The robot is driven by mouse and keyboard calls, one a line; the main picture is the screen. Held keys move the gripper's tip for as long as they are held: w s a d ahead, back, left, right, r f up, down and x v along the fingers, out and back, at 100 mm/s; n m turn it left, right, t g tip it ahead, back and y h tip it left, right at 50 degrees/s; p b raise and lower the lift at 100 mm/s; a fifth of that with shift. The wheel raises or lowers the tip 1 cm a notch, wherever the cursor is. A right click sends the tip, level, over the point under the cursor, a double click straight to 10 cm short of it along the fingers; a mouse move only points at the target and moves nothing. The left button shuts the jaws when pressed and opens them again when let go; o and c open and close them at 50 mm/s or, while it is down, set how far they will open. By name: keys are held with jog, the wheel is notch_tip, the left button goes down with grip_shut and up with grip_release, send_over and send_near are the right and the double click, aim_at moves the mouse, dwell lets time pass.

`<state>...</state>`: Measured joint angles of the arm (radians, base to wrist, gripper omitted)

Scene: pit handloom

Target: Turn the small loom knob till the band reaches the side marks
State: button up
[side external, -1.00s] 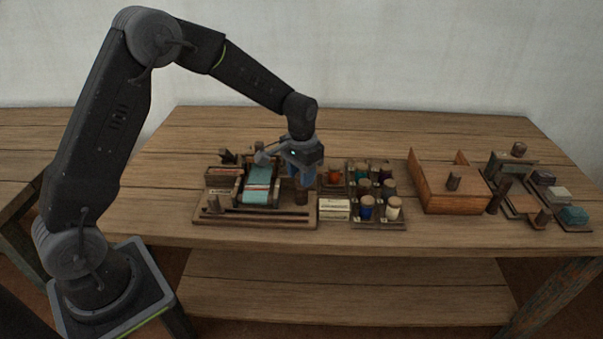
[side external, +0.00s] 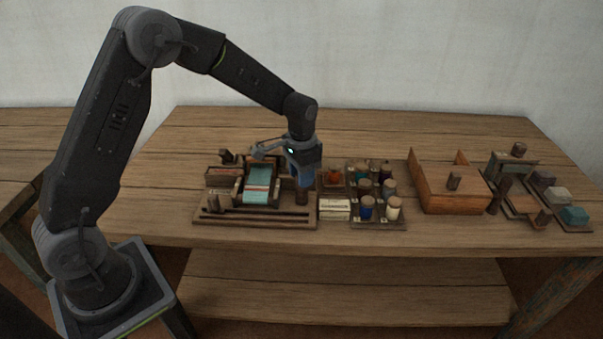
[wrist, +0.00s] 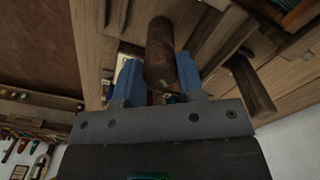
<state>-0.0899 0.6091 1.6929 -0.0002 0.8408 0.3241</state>
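The small loom (side external: 215,217) stands at the left of the table. A teal band (side external: 258,187) with a pale and reddish stripe lies across its middle. A dark brown upright knob (side external: 302,198) stands at the loom's right end. My gripper (side external: 300,180) points down over it, blue fingers low around its upper part. The side marks are too small to make out.
Close right of the loom are a pale block (side external: 335,209) and a rack (side external: 378,224) of several capped jars. Further right stand a wooden box (side external: 450,190) and a board with small coloured blocks (side external: 574,215). The table's front strip is clear.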

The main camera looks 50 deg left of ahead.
jog(key=o, duration=0.4)
notch_tip(320, 180, up, 14)
jog(key=shift+f, duration=0.1)
dwell(0.5)
jog(key=s+d+r+n+t, duration=0.15)
jog(key=s+r, duration=0.25)
jog(key=s, duration=0.5)
jog(key=s+d+r+t, duration=0.2)
jog(key=s+r+t, duration=0.15)
jog(key=s, duration=0.65)
jog(key=shift+n+t, duration=0.3)
jog(key=shift+n, duration=0.25)
jog(key=s, duration=0.2)
jog(key=s+f, duration=0.1)
jog(key=s, duration=0.2)
jog(key=s+f, duration=0.1)
jog(key=s, duration=0.1)
jog(key=shift+s+d+f, duration=0.15)
jog(key=shift+d, duration=0.2)
